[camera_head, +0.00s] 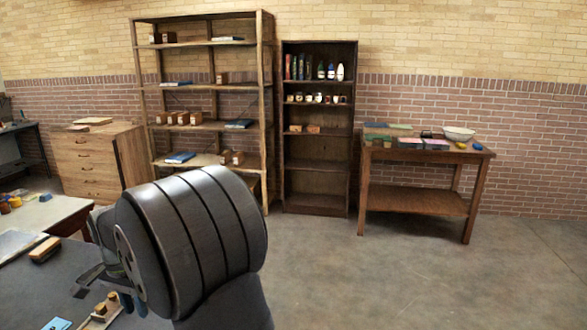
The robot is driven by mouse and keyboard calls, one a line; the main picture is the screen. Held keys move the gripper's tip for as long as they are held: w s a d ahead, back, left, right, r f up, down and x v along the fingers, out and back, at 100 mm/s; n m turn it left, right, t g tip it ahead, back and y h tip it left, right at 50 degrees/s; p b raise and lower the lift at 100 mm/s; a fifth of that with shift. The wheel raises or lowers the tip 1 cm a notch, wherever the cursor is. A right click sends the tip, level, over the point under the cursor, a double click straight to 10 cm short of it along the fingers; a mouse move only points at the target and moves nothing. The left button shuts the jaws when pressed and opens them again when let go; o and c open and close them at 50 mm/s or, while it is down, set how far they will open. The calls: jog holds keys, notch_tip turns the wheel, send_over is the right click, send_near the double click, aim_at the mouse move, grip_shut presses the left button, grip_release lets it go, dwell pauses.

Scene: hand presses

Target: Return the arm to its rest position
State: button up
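My arm (190,240) fills the lower left of the head view as a thick dark grey cylinder with black bands. My gripper (88,282) shows only in part at its left, as grey metal pieces over the dark table top. Whether its fingers are apart or together is not clear. The arm hides part of the table and whatever lies behind it.
The dark table (35,290) holds a wooden block (45,250) and a small wooden piece with pegs (100,312). Shelves (205,100), a dark bookcase (318,180), a drawer chest (90,165) and a side table (415,203) line the brick wall. The floor at right is clear.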

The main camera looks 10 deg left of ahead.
jog(key=s+d+f, duration=0.1)
jog(key=s+d, duration=0.1)
jog(key=d, duration=0.4)
jog(key=s+a+f, duration=0.1)
jog(key=a+f, duration=0.1)
jog(key=a, duration=0.1)
jog(key=s+a+f, duration=0.2)
jog(key=a, duration=0.1)
jog(key=s+a+f, duration=0.2)
jog(key=a, duration=0.1)
jog(key=shift+a+f, duration=0.25)
jog(key=shift+f, duration=0.05)
jog(key=shift+s+a+f, duration=0.2)
jog(key=shift+a+f, duration=0.1)
jog(key=shift+f, duration=0.2)
